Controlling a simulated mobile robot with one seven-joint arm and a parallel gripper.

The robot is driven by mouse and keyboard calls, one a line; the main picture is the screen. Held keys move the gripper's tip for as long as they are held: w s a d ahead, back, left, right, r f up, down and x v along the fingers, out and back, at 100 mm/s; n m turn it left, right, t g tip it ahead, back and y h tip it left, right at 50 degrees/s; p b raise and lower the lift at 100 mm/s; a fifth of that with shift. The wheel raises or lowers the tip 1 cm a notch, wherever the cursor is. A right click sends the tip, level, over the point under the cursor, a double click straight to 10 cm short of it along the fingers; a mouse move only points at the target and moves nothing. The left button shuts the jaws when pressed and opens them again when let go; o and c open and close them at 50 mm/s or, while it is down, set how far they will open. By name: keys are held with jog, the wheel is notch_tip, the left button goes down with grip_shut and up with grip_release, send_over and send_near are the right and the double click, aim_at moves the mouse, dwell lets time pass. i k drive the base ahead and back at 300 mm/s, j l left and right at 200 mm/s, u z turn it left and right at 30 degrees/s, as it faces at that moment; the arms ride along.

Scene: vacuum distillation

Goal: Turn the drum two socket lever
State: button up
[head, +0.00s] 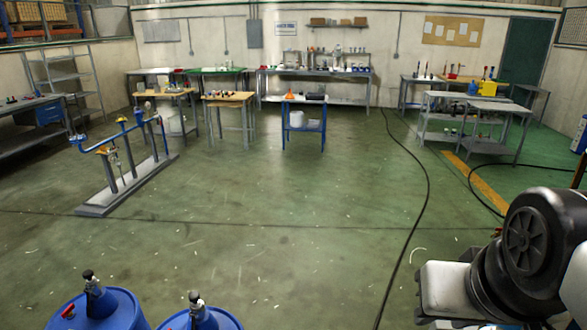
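Two blue drums show at the bottom left, cut off by the frame edge. The left drum (103,308) has a grey fitting with a black top (91,282) and a small red lever (67,311) on its lid. The right drum (222,316) has a similar grey fitting with a dark top (196,304). I cannot tell which drum is drum two, and no separate lever can be made out on the right drum. My gripper is out of view. Part of my arm shows at the lower right, well apart from the drums.
A pipe stand with blue pipe (112,142) on a grey base stands at left. Work tables, a small blue table (304,129) and a grey trolley (489,130) stand further back. A black hose (428,190) crosses the floor at right. The middle floor is clear.

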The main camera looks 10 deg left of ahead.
aim_at(89, 307)
jog(key=j, duration=4.85)
